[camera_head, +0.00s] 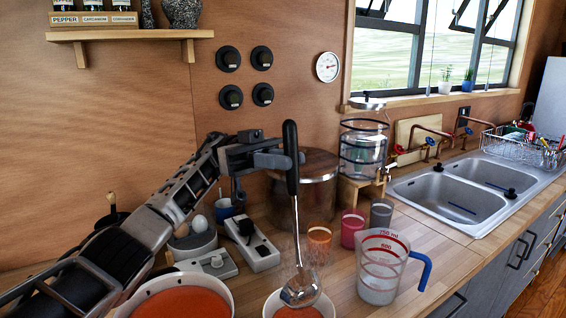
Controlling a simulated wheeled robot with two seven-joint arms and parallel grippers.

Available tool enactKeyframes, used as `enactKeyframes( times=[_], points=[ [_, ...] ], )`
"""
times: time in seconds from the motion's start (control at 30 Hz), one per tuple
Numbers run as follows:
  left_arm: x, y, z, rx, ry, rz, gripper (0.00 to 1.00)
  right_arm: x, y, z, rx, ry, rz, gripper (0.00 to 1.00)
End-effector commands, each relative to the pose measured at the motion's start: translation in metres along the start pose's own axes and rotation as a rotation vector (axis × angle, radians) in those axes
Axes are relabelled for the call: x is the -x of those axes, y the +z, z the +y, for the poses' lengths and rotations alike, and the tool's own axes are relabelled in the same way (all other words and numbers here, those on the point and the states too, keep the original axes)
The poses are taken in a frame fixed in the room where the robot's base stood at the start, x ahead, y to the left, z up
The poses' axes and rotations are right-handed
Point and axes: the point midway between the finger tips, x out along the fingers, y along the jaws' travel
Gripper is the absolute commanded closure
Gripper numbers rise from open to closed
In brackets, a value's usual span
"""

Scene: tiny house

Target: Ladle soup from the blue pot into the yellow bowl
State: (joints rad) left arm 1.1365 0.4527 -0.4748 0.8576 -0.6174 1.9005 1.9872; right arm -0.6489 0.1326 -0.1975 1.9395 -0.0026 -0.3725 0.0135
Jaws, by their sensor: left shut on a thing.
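My left gripper (284,160) is shut on the black handle of the ladle (296,235), which hangs nearly upright. The ladle's steel scoop is low, over or at a pale-rimmed vessel (268,306) holding orange soup at the bottom edge. I cannot tell whether the scoop touches that soup or what the scoop holds. A wider pale-rimmed vessel (228,293), also with orange soup, is to its left. Both are cut off by the picture edge, and no clear blue or yellow shows, so I cannot tell pot from bowl. My right gripper is not in view.
A measuring jug (380,268) with a blue handle stands close right of the ladle. Orange (319,240), pink (352,228) and grey (381,214) cups and a steel pot (318,190) stand behind. Small devices (206,262) sit left; a double sink (455,190) is right.

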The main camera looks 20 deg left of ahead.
Motion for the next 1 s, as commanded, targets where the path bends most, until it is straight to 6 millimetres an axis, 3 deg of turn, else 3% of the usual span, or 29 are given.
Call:
enactKeyframes(
  times=[0.5, 1.0],
  points=[
    [-0.007, -0.041, 0.001, -0.002, 0.0, 0.0, 1.0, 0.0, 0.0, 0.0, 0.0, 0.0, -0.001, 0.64],
    [-0.008, -0.044, 0.001, -0.001, -0.001, 0.0, 1.0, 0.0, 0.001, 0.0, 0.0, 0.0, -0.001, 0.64]
  ],
)
